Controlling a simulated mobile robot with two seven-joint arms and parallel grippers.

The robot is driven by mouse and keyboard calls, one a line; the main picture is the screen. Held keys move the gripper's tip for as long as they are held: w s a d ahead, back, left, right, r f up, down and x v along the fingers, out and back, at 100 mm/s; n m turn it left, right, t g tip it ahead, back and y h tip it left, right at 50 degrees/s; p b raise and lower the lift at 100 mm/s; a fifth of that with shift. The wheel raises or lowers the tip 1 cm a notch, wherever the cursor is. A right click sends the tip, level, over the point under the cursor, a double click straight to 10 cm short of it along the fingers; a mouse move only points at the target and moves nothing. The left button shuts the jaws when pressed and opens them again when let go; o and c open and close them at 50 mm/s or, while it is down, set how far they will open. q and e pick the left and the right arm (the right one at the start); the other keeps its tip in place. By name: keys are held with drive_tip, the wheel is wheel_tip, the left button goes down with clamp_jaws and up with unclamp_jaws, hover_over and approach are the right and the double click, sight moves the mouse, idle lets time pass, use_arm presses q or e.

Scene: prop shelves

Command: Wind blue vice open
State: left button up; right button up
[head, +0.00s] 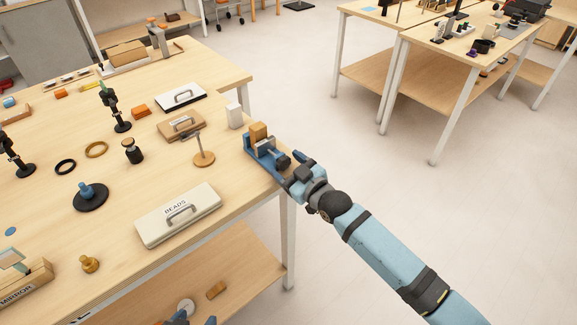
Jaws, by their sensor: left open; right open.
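The blue vice (264,157) stands at the right corner of the wooden table. A tan wooden block (258,132) sits upright at its far end, seemingly between the jaws; any gap there is too small to tell. My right gripper (291,165) is at the near right end of the vice, its open fingers around or beside the dark screw end. The gripper hides the handle, and I cannot tell whether it touches. My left gripper (192,319) shows only in part at the bottom edge, below the table top, open and away from the vice.
The white BEADS box (178,214) lies nearer. Open floor lies right of the table.

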drive_tip(key=v, duration=1.3)
drive_tip(key=shift+s+d, duration=0.25)
drive_tip(key=shift+s, duration=0.1)
